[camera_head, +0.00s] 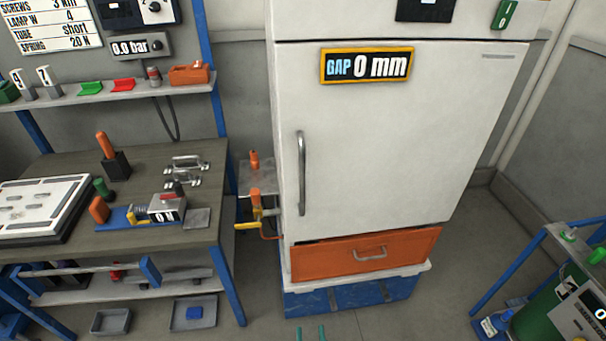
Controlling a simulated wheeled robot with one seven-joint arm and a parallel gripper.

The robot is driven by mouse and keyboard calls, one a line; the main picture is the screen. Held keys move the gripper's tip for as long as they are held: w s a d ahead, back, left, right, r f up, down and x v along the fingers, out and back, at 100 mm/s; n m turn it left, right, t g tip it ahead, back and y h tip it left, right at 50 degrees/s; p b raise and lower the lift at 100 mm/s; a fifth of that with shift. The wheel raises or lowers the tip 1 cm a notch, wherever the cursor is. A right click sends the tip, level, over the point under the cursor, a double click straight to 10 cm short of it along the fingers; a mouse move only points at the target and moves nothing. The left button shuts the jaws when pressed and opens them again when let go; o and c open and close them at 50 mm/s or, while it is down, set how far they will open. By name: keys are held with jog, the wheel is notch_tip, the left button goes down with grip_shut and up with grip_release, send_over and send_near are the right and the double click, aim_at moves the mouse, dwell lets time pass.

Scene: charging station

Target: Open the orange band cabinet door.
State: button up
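The white cabinet door (400,150) stands shut in the head view, with a "GAP 0 mm" display (367,66) on its upper part. A vertical grey bar handle (302,173) is on the door's left side. An orange band (325,259) with a small horizontal grey handle (370,254) runs below the door. Two teal fingertips of my gripper (310,333) show at the bottom edge, apart and with nothing between them. They are below and in front of the cabinet; the rest of my gripper is out of frame.
A workbench (90,235) with tools, blocks and a tray stands at left. A yellow-handled valve (256,213) is close to the cabinet's left side. A blue base (350,295) is under the cabinet. A blue-framed stand with a green drum (560,315) is at lower right. Floor in front is clear.

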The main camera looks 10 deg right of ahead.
jog(key=w+d+r, duration=0.2)
jog(key=w+r, duration=0.2)
jog(key=w, duration=0.4)
jog(key=n+t+y, duration=0.2)
jog(key=n+y, duration=0.1)
jog(key=y, duration=0.1)
send_near(303, 172)
jog(key=w, duration=0.4)
jog(key=w+a, duration=0.1)
jog(key=w, duration=0.6)
jog(key=shift+a, duration=0.4)
jog(key=shift+s, duration=0.1)
